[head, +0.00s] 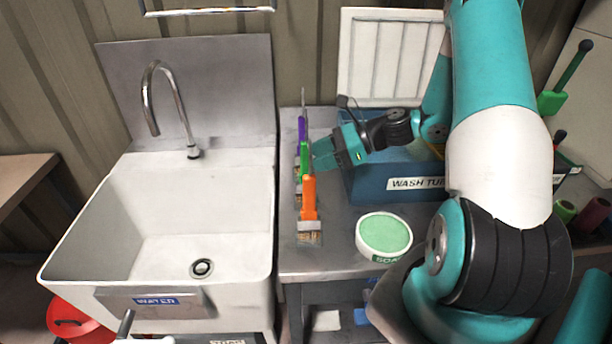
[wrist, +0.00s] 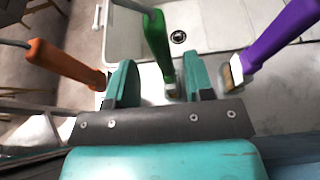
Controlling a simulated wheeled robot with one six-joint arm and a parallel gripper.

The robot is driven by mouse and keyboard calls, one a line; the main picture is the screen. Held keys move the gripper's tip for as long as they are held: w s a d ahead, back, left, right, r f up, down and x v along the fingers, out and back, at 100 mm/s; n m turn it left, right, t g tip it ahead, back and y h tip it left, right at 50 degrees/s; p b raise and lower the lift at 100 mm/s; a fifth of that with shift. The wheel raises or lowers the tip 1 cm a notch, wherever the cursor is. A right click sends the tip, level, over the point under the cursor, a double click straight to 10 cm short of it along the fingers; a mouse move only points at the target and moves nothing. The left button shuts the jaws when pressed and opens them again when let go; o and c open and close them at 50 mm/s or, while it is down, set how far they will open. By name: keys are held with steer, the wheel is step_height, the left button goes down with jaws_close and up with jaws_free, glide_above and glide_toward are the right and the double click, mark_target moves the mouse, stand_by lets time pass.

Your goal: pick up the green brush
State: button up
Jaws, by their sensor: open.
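The green brush (head: 305,156) is the middle one of three brushes in a row at the left edge of the grey bench, beside the sink. In the wrist view its green handle (wrist: 157,42) runs down between my two fingers, with a gap on each side. My gripper (wrist: 159,72) is open, one finger to the left and one to the right of the brush. In the head view my gripper (head: 320,154) reaches it from the right, and partly hides it. The green brush's lower end is hard to make out.
An orange brush (head: 309,197) is nearer and a purple brush (head: 302,128) is farther, both close to my fingers. A blue wash tub (head: 365,184) and a green soap dish (head: 384,233) stand on the right. The white sink (head: 100,222) is on the left.

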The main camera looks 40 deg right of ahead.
mark_target(304, 160)
steer(key=p+x, duration=0.1)
steer(key=x, duration=0.3)
steer(key=shift+w+r, duration=0.1)
steer(key=shift+w, duration=0.15)
jaws_close()
